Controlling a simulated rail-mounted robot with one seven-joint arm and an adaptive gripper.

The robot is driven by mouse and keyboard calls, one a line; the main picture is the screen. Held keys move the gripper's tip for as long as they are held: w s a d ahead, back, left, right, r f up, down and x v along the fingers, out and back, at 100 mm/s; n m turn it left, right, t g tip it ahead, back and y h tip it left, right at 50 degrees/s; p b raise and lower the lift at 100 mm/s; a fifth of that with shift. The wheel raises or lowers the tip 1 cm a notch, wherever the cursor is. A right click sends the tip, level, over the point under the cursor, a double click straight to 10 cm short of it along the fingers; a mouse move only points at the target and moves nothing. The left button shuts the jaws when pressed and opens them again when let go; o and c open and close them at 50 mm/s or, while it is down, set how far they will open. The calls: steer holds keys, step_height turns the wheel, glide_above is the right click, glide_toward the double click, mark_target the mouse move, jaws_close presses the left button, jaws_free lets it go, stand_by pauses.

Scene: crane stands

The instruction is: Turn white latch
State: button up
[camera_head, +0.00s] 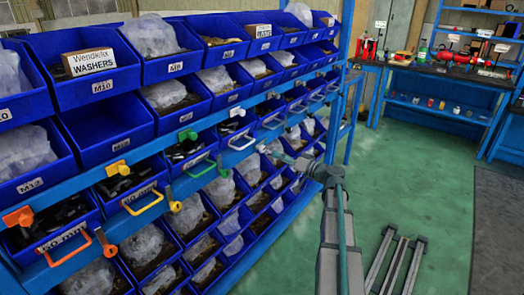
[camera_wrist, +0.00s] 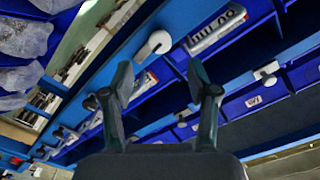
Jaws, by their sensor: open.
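In the head view a white latch piece (camera_head: 237,112) sits on the blue rack rail, with a white loop handle (camera_head: 241,141) below it. My gripper (camera_head: 275,153) is at the rack front, right of this handle. In the wrist view my gripper (camera_wrist: 160,75) has its two fingers spread, with nothing between them. A white rounded knob (camera_wrist: 157,42) on a blue rail shows just beyond the fingertips, roughly between them and apart from them in the picture. I cannot tell how far away it is. A second white piece (camera_wrist: 266,70) shows farther right.
Similar orange (camera_head: 18,217), yellow (camera_head: 117,168) and green (camera_head: 187,135) latch pieces line the rail. Blue bins (camera_head: 95,80) with bagged parts fill the rack. Green floor (camera_head: 425,150) is open at right, before a workbench (camera_head: 440,75).

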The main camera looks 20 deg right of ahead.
mark_target(263, 150)
steer(key=x, duration=0.9)
steer(key=shift+w+a+p, duration=0.15)
steer(key=shift+w+p, duration=0.15)
steer(key=shift+p, duration=0.1)
steer(key=shift+r, duration=0.1)
jaws_close()
steer(key=shift+m+b, duration=0.3)
steer(key=shift+b, duration=0.2)
jaws_free()
steer(key=shift+a, duration=0.1)
